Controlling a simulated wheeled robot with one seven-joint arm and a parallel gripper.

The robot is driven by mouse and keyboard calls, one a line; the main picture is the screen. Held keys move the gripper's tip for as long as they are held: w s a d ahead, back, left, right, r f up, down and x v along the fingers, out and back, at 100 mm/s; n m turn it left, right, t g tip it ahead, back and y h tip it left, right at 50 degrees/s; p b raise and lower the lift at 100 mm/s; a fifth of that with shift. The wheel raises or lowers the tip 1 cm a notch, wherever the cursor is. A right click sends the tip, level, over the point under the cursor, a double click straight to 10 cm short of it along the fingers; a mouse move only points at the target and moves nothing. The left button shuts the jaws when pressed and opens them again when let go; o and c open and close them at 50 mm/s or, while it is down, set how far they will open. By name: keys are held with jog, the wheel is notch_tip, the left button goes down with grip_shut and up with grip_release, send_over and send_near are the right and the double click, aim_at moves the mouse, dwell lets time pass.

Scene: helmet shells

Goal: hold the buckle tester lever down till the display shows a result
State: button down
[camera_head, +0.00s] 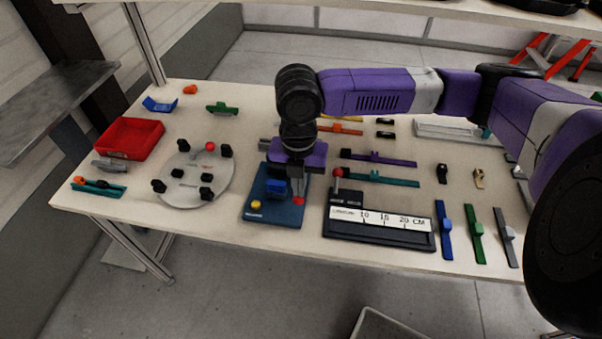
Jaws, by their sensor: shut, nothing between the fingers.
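The buckle tester (286,213) is a dark blue plate at the front middle of the table, with a blue block (275,187) and a yellow round part (256,204) on it. A red knob (299,201), apparently the lever's end, shows low at the plate's right side. My gripper (298,192) points down right at this knob, shut with nothing between its fingers. The fingertips seem to touch the knob or sit just above it; I cannot tell which. My gripper and wrist hide the back of the tester, and I can make out no display reading.
A black measuring device (378,236) with a centimetre scale and its own red-knobbed lever (338,173) stands close to the right. A round grey plate (214,187) with black posts is to the left, and a red tray (130,139) is farther left. Straps lie at the right.

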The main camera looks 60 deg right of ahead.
jog(key=shift+f+b, duration=1)
jog(key=shift+f, duration=0.6)
jog(key=shift+r, duration=0.1)
notch_tip(320, 180, up, 11)
jog(key=p, duration=0.9)
dwell(0.3)
dwell(0.5)
